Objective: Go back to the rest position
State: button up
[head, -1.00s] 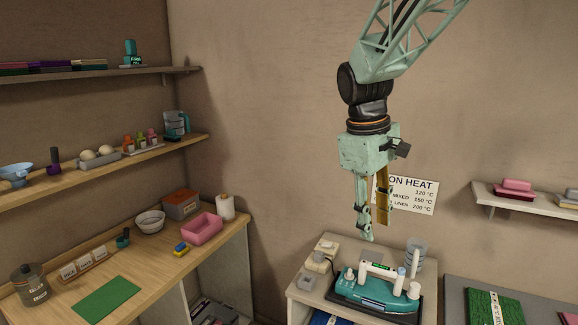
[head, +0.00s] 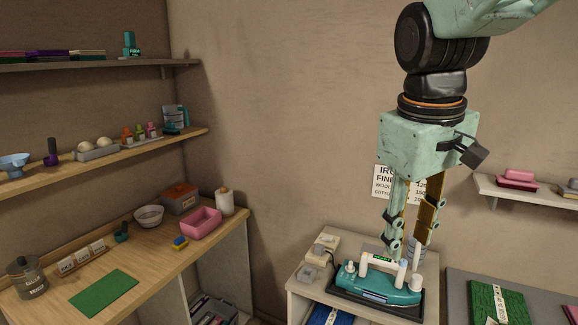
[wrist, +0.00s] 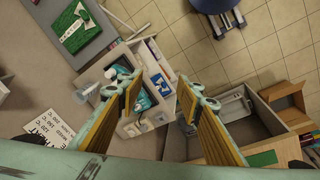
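My gripper (head: 405,245) points down in the head view, in front of the back wall. Its two fingers are apart with nothing between them, so it is open and empty. In the wrist view the gripper (wrist: 161,95) also shows a wide gap between the fingertips. In the head view the fingertips overlap the upper part of a teal iron station (head: 376,285) with a white handle. I cannot tell from this view how far above it they are. A wall sign about iron heat (head: 384,183) is partly hidden behind the fingers.
A wooden counter (head: 150,262) at left holds a pink bin (head: 201,223), a green mat (head: 104,293) and a jar (head: 27,279). Shelves line the left wall. A small shelf (head: 535,190) is at right. A green folded cloth (head: 495,303) lies on a grey surface at lower right.

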jog(key=s+f+m+t+b, duration=0.1)
jog(key=s+f+m+b, duration=0.1)
jog(key=s, duration=0.8)
jog(key=s+f+m+t+y+b, duration=0.1)
jog(key=s+f, duration=0.3)
jog(key=s, duration=0.7)
jog(key=shift+a+m+b, duration=0.4)
jog(key=shift+m+b, duration=0.35)
jog(key=shift+m, duration=0.05)
